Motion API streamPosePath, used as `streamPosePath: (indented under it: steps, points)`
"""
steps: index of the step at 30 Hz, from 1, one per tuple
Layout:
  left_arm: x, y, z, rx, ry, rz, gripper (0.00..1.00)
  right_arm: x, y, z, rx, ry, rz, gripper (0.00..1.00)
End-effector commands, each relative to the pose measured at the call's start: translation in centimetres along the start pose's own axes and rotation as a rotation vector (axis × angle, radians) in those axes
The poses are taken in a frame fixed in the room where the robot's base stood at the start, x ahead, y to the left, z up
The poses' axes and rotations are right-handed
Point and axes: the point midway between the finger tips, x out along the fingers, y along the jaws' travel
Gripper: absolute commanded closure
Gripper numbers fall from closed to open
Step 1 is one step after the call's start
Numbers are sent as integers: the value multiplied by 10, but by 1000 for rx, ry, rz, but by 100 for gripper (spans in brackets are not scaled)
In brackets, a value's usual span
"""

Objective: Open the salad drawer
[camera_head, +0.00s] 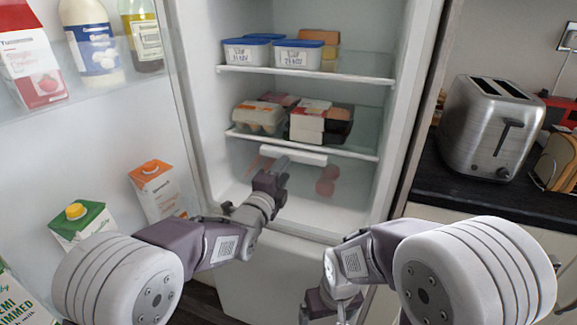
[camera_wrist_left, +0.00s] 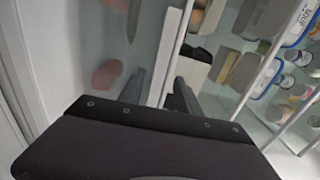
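The salad drawer (camera_head: 305,205) is at the bottom of the open fridge, below the lower shelf. It looks shut; its clear front shows reddish round items and something orange inside. Its white handle bar (camera_head: 293,154) runs along the top front, and the handle also shows in the left wrist view (camera_wrist_left: 192,72). My left gripper (camera_head: 276,168) is just in front of and below the handle. Its fingers (camera_wrist_left: 162,85) are apart, near the handle; I cannot tell whether they touch it. My right gripper (camera_head: 335,303) hangs low at the bottom, its fingers unclear.
The lower shelf (camera_head: 300,146) holds an egg box and packages; the upper shelf (camera_head: 305,73) holds blue-lidded tubs. The open fridge door with cartons (camera_head: 155,188) and bottles stands at the left. A toaster (camera_head: 492,127) stands on the dark counter at the right.

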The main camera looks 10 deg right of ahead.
Motion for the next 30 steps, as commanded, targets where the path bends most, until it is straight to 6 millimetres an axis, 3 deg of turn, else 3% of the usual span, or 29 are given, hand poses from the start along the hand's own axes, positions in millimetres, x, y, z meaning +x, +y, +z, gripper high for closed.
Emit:
streamPosePath:
  steps: [7,18,19,23,30]
  points:
    - [42,2,0,-1,0,0,60,6,0,1,0,0,0,8]
    - [52,0,0,0,-1,1,60,6,0,1,0,0,0,8]
    - [52,0,0,0,-1,1,63,6,0,1,0,0,0,8]
    - [52,1,0,0,-1,1,99,6,0,1,0,0,0,8]
    - [51,2,0,0,-1,4,100,6,0,1,0,0,0,8]
